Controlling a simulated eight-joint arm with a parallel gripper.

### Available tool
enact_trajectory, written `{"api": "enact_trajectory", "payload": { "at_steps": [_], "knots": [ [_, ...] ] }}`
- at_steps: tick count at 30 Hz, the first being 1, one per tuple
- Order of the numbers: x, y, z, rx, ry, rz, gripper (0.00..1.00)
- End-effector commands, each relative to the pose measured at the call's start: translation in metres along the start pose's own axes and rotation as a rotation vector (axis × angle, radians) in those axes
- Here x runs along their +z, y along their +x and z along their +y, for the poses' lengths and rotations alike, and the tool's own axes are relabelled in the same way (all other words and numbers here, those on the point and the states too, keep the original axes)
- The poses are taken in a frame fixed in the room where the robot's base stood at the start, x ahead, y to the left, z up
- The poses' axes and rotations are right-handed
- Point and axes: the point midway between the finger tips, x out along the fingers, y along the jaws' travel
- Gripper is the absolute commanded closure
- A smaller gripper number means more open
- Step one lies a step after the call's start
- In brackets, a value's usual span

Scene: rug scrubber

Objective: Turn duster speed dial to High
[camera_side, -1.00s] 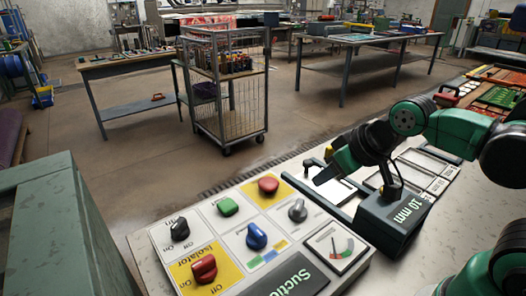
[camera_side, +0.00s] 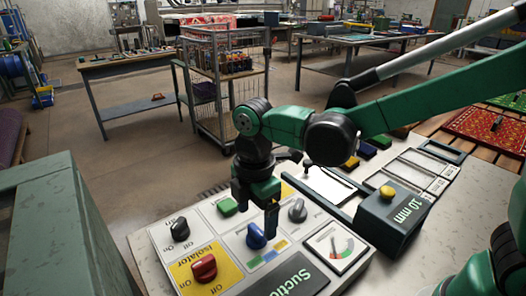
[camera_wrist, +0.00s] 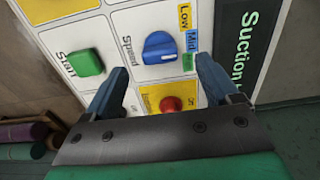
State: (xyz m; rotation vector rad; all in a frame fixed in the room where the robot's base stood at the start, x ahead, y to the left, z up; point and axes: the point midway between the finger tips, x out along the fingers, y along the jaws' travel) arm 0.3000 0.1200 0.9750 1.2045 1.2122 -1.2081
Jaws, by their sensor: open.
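The speed dial is a blue knob (camera_side: 255,238) on the light control panel (camera_side: 215,215). In the wrist view the dial (camera_wrist: 160,48) sits beside the word "Speed" and a strip of coloured labels (camera_wrist: 187,40), where "Low" and "Mid" can be read. My gripper (camera_side: 258,212) hangs above the panel, close to the dial. In the wrist view its two fingers (camera_wrist: 162,68) are open and empty, with the dial a little ahead between them.
Around the dial are a green Start button (camera_side: 227,207), a black knob (camera_side: 180,229), a red Isolator knob (camera_side: 204,268), a grey knob (camera_side: 298,210) and a gauge (camera_side: 336,247). A "10 mm" box (camera_side: 395,222) stands to the right.

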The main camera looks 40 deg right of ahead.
Motion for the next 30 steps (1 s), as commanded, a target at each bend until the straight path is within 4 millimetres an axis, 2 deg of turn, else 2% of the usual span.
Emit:
{"api": "enact_trajectory", "payload": {
  "at_steps": [7, 18, 24, 27, 30],
  "knots": [
    [0.000, 0.028, 0.001, 0.002, 0.003, 0.001, 0.18],
    [0.001, 0.034, 0.000, 0.002, 0.004, 0.001, 0.18],
    [0.001, 0.034, 0.000, 0.002, 0.004, 0.001, 0.75],
    [0.001, 0.033, 0.000, 0.002, 0.004, 0.001, 1.00],
    [0.001, 0.033, 0.000, 0.002, 0.007, 0.001, 1.00]
  ]
}}
